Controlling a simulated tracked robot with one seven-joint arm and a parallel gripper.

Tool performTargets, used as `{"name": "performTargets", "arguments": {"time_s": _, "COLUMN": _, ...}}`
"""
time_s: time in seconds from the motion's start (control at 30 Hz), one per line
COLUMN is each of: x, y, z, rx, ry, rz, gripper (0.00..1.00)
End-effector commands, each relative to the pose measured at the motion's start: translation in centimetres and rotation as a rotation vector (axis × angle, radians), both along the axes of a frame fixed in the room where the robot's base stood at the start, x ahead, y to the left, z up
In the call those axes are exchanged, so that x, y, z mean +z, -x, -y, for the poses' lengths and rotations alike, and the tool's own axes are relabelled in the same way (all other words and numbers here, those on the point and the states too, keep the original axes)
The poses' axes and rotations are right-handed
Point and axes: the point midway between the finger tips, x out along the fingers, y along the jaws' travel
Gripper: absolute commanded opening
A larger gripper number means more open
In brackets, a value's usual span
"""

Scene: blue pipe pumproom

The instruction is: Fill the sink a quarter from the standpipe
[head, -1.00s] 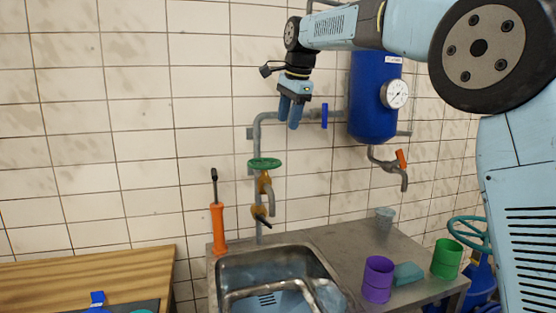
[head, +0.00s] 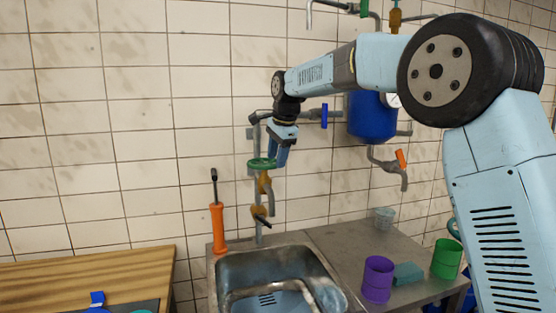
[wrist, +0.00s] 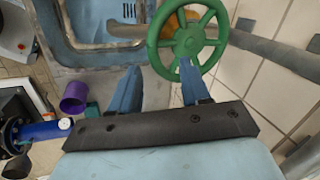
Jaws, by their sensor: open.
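The grey standpipe (head: 257,190) runs up the tiled wall behind the sink. It carries a green handwheel (head: 262,164) with a brass valve body (head: 264,183) and a spout below. The steel sink (head: 222,268) is set into the bench under it. I cannot tell whether any water is in it. My gripper (head: 278,163) is open and empty, pointing down just at the right of the green handwheel. In the wrist view, the gripper (wrist: 159,68) has its fingertips apart near the handwheel (wrist: 187,42), one close to its lower rim. I cannot tell whether they touch.
A blue tank (head: 371,118) and a pipe with a blue handle (head: 324,116) are on the wall to the right. An orange-handled tool (head: 217,228) stands left of the sink. Purple (head: 378,279) and green (head: 446,259) cups stand on the right bench.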

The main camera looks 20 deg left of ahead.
Motion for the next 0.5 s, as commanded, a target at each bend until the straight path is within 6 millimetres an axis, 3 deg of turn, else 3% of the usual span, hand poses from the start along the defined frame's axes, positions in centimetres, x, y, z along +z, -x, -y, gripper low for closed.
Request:
{"name": "performTargets", "arguments": {"time_s": 0.2, "x": -1.27, "y": -0.27, "z": -0.29, "rx": 0.0, "ry": 0.001, "rz": -0.001, "gripper": 0.47}}
{"name": "performTargets", "arguments": {"time_s": 0.5, "x": -1.34, "y": -0.3, "z": -0.29, "rx": 0.0, "ry": 0.0, "rz": 0.0, "gripper": 0.45}}
